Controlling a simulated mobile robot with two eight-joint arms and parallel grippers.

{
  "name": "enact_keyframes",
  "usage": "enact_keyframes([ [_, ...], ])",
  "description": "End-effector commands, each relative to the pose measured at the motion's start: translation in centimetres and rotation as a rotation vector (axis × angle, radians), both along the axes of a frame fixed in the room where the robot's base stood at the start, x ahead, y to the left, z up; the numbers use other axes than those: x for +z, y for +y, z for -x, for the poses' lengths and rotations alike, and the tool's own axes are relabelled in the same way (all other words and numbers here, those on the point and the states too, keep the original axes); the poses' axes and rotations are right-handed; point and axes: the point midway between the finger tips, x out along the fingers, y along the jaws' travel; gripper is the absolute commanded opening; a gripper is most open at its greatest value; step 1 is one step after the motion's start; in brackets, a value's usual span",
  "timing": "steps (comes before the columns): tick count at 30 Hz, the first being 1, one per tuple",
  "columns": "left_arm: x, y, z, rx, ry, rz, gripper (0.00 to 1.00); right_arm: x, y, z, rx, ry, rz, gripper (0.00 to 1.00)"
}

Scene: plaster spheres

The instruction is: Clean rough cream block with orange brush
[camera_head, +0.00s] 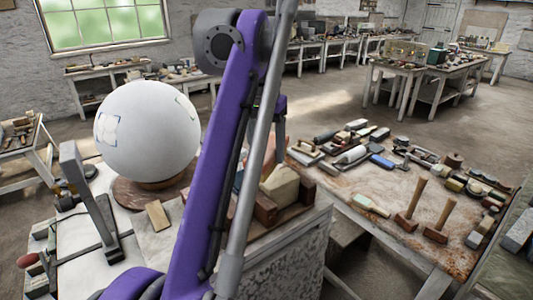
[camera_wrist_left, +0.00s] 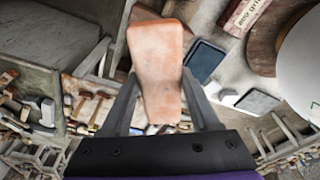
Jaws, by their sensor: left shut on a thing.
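The orange brush (camera_wrist_left: 156,72) is a worn, pale orange block between the two grey fingers of my left gripper (camera_wrist_left: 160,98), which is shut on it. In the head view the left gripper (camera_head: 281,122) is largely hidden behind my purple arm, with an orange part of the brush (camera_head: 262,152) showing beside it. I cannot tell whether brush and block touch.
A large white plaster sphere (camera_head: 150,132) stands on a round brown base at the left. Dark red-brown blocks (camera_head: 265,209) flank the cream block. A rusty table (camera_head: 400,195) at the right holds mallets and many tools. Bare floor lies beyond.

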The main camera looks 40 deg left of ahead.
Motion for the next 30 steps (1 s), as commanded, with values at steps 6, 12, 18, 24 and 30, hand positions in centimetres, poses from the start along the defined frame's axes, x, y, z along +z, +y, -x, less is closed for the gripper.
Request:
enact_keyframes([
  [6,0.0,0.0,0.0,0.0,0.0,0.0,0.17,0.0,0.0,0.0,0.0,0.0,0.0,0.56],
  [12,1.4,0.0,-0.1,0.0,0.0,0.0,0.17,0.0,0.0,0.0,0.0,0.0,0.0,0.56],
  [18,3.5,0.1,-0.1,0.0,0.0,0.0,0.17,0.0,0.0,0.0,0.0,0.0,0.0,0.56],
  [24,4.0,0.0,0.0,0.0,0.0,0.0,0.17,0.0,0.0,0.0,0.0,0.0,0.0,0.56],
  [30,4.0,0.0,0.0,0.0,0.0,0.0,0.17,0.0,0.0,0.0,0.0,0.0,0.0,0.56],
])
